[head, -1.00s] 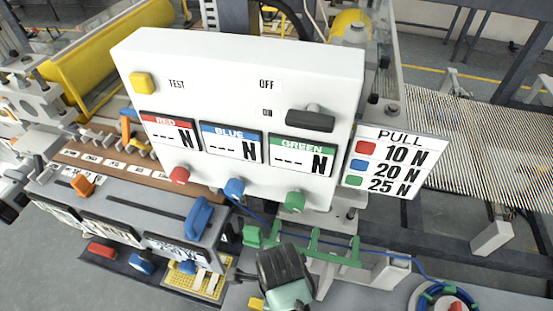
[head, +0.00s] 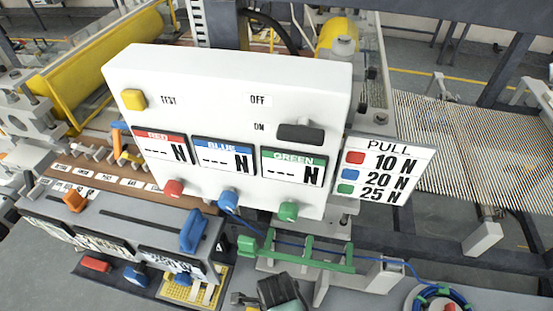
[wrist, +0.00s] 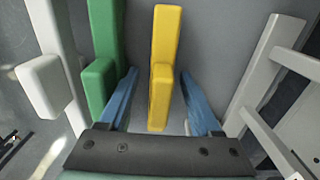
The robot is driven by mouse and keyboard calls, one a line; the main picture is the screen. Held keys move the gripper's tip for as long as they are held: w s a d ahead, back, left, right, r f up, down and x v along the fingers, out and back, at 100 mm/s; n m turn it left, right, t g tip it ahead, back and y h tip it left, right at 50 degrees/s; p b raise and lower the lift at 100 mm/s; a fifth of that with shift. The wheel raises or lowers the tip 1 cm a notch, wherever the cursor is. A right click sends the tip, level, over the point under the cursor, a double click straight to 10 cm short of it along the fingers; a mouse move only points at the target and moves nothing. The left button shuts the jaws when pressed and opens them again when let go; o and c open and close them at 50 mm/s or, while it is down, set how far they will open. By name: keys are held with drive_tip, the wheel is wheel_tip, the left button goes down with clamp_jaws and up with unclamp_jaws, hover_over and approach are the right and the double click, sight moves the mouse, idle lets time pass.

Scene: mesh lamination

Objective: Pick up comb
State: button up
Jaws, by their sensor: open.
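A green bar with upright prongs (head: 305,255), comb-like in shape, lies below the white panel in the head view. My gripper (head: 262,297) shows at the bottom edge, just in front of it and partly cut off. In the wrist view my gripper (wrist: 158,75) is open, its two blue fingers apart. A yellow bar with a raised block (wrist: 165,40) lies between the fingers, with visible gaps on both sides. A green bar (wrist: 98,85) is just left of the left finger. I cannot tell for certain which piece is the comb.
A white test panel (head: 225,95) with coloured knobs stands behind my gripper. A PULL sign (head: 385,190) is at its right. A blue cable coil (head: 440,295) lies at lower right. In the wrist view, white posts flank the bars, including a white frame (wrist: 265,65) at right.

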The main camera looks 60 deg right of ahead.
clamp_jaws()
drive_tip(key=shift+r, duration=0.1)
idle(0.3)
